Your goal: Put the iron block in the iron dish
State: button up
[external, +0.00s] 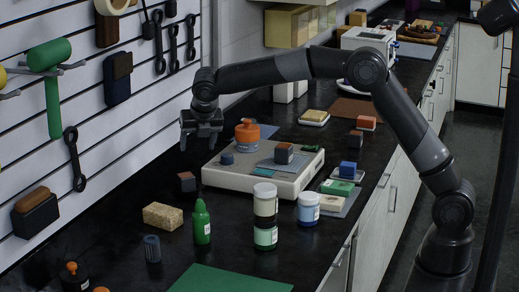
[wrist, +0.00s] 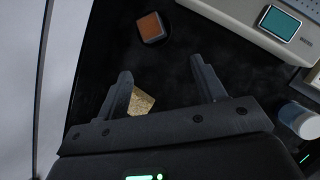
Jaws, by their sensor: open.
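I cannot tell for certain which piece is the iron block. A dark cube with a rust-brown top (external: 187,181) stands on the black counter left of the scale; it shows in the wrist view (wrist: 152,27) beyond the fingertips. Another (external: 355,141) stands behind the scale. No dish is clearly recognisable as iron. My gripper (external: 201,138) is open and empty, above the counter near the wall; its spread fingers also show in the wrist view (wrist: 163,75).
A tan block (external: 163,216), green bottle (external: 201,222) and stacked jars (external: 265,218) stand in front. Tools hang on the wall at left.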

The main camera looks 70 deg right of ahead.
jog(key=s+d+r+m, duration=0.1)
jog(key=s+r+m, duration=0.3)
jog(key=s, duration=0.4)
jog(key=s+d+r+m+t+y, duration=0.1)
jog(key=s+r+m, duration=0.2)
jog(key=s+m, duration=0.35)
jog(key=s+d+r+m, duration=0.15)
jog(key=s+r, duration=0.25)
jog(key=s, duration=0.6)
jog(key=s+f+m+y, duration=0.1)
jog(key=s+f+m, duration=0.2)
jog(key=s+m, duration=0.4)
jog(key=s+f+m+t+y, duration=0.1)
jog(key=s+f+m, duration=0.3)
jog(key=s, duration=1.2)
jog(key=m, duration=0.2)
jog(key=shift+m, duration=0.4)
jog(key=shift+o, duration=0.6)
jog(key=shift+a, duration=0.1)
